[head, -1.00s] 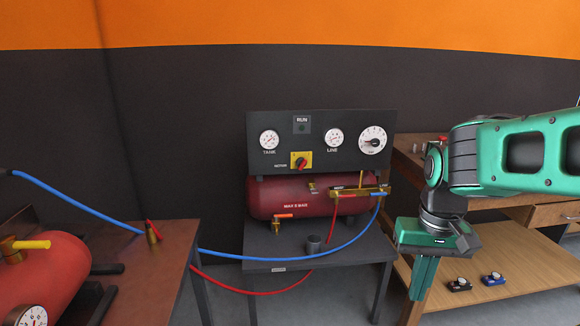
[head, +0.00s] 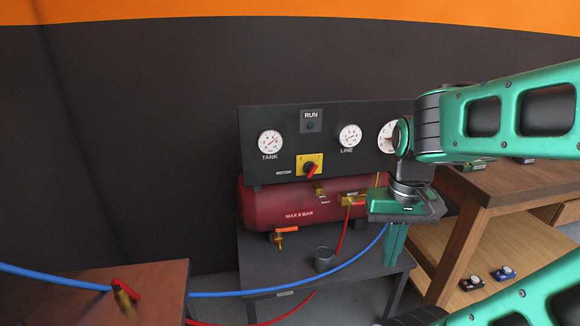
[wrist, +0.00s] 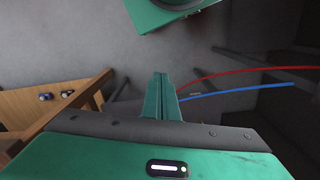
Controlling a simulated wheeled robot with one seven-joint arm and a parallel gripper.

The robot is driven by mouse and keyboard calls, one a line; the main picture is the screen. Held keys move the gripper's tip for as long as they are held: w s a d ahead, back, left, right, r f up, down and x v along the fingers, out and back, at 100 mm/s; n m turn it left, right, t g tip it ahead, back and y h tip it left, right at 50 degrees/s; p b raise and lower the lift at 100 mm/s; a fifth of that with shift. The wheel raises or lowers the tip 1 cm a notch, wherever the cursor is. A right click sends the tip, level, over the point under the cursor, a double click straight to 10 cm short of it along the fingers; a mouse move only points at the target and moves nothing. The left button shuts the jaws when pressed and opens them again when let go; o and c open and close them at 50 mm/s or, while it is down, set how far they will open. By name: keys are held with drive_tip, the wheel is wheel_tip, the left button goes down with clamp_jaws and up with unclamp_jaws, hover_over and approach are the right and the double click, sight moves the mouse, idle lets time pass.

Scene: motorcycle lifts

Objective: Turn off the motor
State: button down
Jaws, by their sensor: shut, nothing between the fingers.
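The motor switch (head: 310,168) is a red knob on a yellow plate, labelled MOTOR, low on the dark panel (head: 222,0) of the compressor. It is in the head view, with its red handle turned at a slant. The RUN lamp (head: 310,126) above it looks dark green. My gripper (head: 393,262) points down to the right of the switch, in front of the right end of the red tank (head: 270,205), and is apart from the switch. Its green fingers are together and empty, and they also show closed in the wrist view (wrist: 161,97). The switch is not visible in the wrist view.
A blue hose (head: 340,269) and a red hose cross in front of the compressor table. A grey cup (head: 324,259) stands on that table. A wooden workbench (head: 490,193) is at the right. A table with a red-handled valve (head: 126,290) is at the lower left.

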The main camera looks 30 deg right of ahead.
drive_tip(key=shift+w, duration=0.5)
drive_tip(key=w+d+r+n+t+h, duration=0.1)
drive_tip(key=w+r+h, duration=0.15)
drive_tip(key=w, duration=0.45)
drive_tip(key=w+d+r+n+h, duration=0.1)
drive_tip(key=w+r, duration=0.2)
drive_tip(key=w, duration=0.4)
drive_tip(key=w+a+r+n+t+h, duration=0.1)
drive_tip(key=w+a, duration=0.3)
drive_tip(key=w, duration=0.6)
drive_tip(key=w+a+r+n+t+h, duration=0.1)
drive_tip(key=w+a, duration=0.4)
drive_tip(key=w, duration=0.5)
drive_tip(key=shift+a+r+t, duration=0.2)
drive_tip(key=shift+r+t, duration=0.3)
drive_tip(key=shift+r, duration=0.45)
drive_tip(key=shift+w, duration=0.1)
